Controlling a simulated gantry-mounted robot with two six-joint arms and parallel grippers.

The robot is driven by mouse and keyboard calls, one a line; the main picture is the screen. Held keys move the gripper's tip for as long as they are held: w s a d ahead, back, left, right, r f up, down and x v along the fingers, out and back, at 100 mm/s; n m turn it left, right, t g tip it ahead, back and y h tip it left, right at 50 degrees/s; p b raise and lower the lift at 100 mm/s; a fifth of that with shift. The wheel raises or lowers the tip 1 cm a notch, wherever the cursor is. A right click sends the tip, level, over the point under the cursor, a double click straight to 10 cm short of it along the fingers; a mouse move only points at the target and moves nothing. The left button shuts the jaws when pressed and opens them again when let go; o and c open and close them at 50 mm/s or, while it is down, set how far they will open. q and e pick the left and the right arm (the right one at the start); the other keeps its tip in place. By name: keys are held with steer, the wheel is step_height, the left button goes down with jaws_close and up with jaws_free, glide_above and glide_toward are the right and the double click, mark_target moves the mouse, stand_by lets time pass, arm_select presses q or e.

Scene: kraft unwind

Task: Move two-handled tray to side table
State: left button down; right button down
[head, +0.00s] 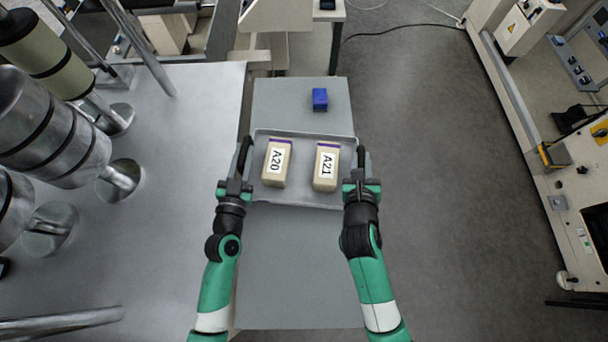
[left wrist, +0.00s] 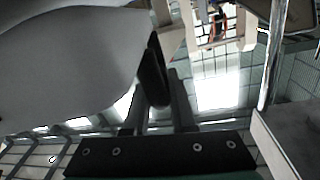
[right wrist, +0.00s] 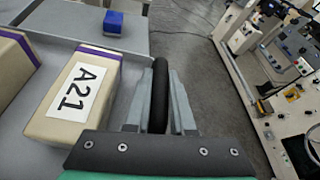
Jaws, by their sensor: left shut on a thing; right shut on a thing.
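A shallow grey two-handled tray (head: 302,165) carries two tan boxes with purple edges, box A20 (head: 276,163) on the left and box A21 (head: 326,167) on the right. My left gripper (head: 241,172) is shut on the tray's black left handle (left wrist: 153,75). My right gripper (head: 362,172) is shut on the black right handle (right wrist: 160,90). The tray looks level over a narrow grey table (head: 295,270); I cannot tell whether it touches it. Box A21 also shows in the right wrist view (right wrist: 82,95).
A small blue block (head: 320,99) lies on the grey surface beyond the tray. A wide metal bench (head: 190,220) with large rollers (head: 45,125) stands at the left. Open floor (head: 430,180) lies to the right, before a machine cabinet (head: 545,150).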

arm_select(q)
steer(key=shift+a+f, duration=0.1)
